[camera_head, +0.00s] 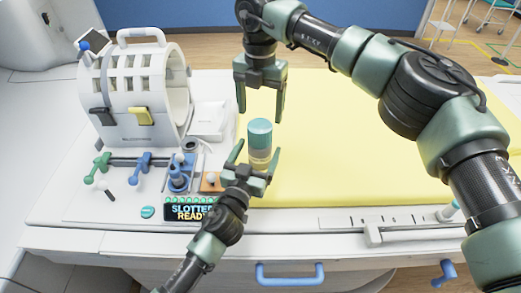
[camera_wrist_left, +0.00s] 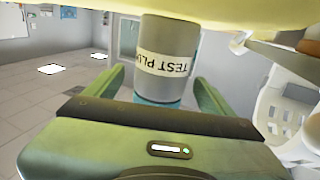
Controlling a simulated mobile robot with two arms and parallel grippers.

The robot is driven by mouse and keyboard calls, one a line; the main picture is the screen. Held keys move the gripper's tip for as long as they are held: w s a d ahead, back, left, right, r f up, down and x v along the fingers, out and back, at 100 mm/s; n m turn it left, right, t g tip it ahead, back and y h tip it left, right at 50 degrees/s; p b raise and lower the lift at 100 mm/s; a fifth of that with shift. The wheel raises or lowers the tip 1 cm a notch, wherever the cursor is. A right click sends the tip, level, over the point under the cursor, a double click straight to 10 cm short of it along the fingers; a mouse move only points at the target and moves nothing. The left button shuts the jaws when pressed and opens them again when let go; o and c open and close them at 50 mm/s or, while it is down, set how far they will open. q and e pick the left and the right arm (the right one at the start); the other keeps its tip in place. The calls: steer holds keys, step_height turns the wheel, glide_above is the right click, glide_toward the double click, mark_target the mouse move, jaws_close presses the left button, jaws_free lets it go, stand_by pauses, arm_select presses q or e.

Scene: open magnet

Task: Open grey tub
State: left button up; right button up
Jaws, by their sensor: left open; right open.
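The grey tub (camera_head: 260,146) stands upright with a teal lid (camera_head: 260,126) and a pale label band around it. In the left wrist view the grey tub (camera_wrist_left: 168,35) appears upside down, with "TEST PLU" partly readable on the label. My left gripper (camera_head: 254,161) is open, with its fingers reaching to either side of the tub's lower part; I cannot tell whether they touch it. My right gripper (camera_head: 260,114) is open and points down just above the lid, its fingertips apart. The tub's base is partly hidden by my left gripper.
A yellow pad (camera_head: 350,150) covers the right of the bench. A white scanner model (camera_head: 135,95) stands at the left, with green and blue levers before it. A white box (camera_head: 210,120) and a "SLOTTED READY" sign (camera_head: 193,212) are near my left gripper. A slider rail (camera_head: 373,236) runs along the front.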

mark_target(260, 125)
arm_select(q)
steer(key=shift+x, duration=1.05)
arm_select(e)
steer(key=shift+w+f, duration=0.15)
steer(key=shift+w, duration=0.1)
arm_select(q)
steer(key=shift+s+a, duration=0.15)
arm_select(e)
steer(key=shift+s+a+r, duration=0.1)
steer(key=shift+s+r, duration=0.15)
steer(key=shift+s, duration=0.1)
arm_select(q)
steer(key=c, duration=1.1)
arm_select(e)
steer(key=shift+w+f, duration=0.15)
steer(key=shift+w, duration=0.05)
arm_select(q)
jaws_close()
arm_select(e)
steer(key=m, duration=0.6)
steer(key=shift+s, duration=0.1)
steer(key=m, duration=0.7)
steer(key=shift+f, duration=3.95)
